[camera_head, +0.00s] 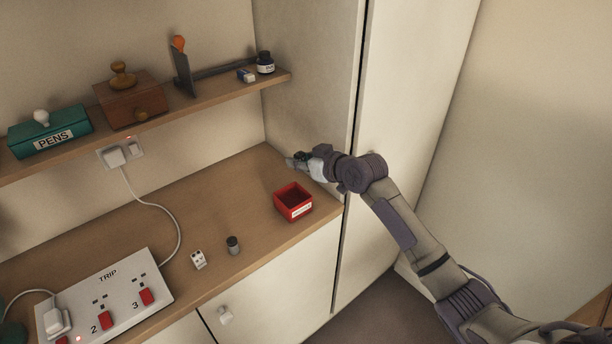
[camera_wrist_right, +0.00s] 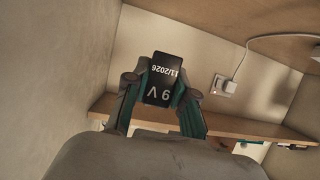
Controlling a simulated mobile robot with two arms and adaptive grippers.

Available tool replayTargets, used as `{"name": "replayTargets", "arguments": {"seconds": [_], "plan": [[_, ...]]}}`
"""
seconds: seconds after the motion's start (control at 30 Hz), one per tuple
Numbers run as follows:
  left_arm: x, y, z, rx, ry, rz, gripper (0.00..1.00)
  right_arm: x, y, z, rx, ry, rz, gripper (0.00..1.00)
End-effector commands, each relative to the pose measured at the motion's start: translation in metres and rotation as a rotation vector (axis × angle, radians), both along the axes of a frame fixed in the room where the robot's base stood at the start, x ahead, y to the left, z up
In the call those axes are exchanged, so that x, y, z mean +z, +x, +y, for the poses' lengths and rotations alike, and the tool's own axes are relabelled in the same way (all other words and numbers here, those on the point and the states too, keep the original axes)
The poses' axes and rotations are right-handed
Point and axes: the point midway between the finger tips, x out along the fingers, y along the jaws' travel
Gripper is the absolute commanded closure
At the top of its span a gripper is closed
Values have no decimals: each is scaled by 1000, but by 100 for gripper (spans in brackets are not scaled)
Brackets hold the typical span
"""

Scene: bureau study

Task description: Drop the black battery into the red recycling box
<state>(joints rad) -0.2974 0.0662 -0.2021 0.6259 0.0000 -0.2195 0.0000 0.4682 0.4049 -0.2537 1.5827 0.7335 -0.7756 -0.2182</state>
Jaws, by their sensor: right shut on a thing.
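The black battery (camera_wrist_right: 163,72), marked "9 V" and "11/2026", is held between the fingers of my right gripper (camera_wrist_right: 160,92) in the wrist view. In the head view my right gripper (camera_head: 297,160) is above the desk near its back right corner, shut on the battery, which is hard to make out there. The red recycling box (camera_head: 294,203) is open at the top, with a white label on its front, near the desk's right end. The gripper appears behind the box in the picture, not over its opening. My left gripper is not in view.
A grey cylinder (camera_head: 233,245) and a small white block (camera_head: 198,259) stand left of the box. A switch panel (camera_head: 120,285) and white cable lie farther left. The shelf (camera_head: 215,90) overhangs the back. A tall cabinet side (camera_head: 305,70) rises at the desk's right end.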

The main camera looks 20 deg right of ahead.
Motion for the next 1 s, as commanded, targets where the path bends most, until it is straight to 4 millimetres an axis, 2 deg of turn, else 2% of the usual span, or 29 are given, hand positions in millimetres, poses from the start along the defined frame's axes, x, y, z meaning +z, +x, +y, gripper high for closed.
{"name": "replayTargets", "arguments": {"seconds": [0.03, 0.17, 0.37, 0.7, 1.0], "plan": [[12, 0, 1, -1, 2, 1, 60, 6, 2, 4, 1, -3, 1, 100], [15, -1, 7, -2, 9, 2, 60, 2, 4, 8, 3, -9, -2, 100], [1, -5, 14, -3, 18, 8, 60, -14, 5, 8, 2, -9, -2, 100], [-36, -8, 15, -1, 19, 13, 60, -53, 4, 7, 2, -9, -2, 100], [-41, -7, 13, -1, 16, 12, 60, -59, 4, 7, 2, -9, -2, 100]]}}
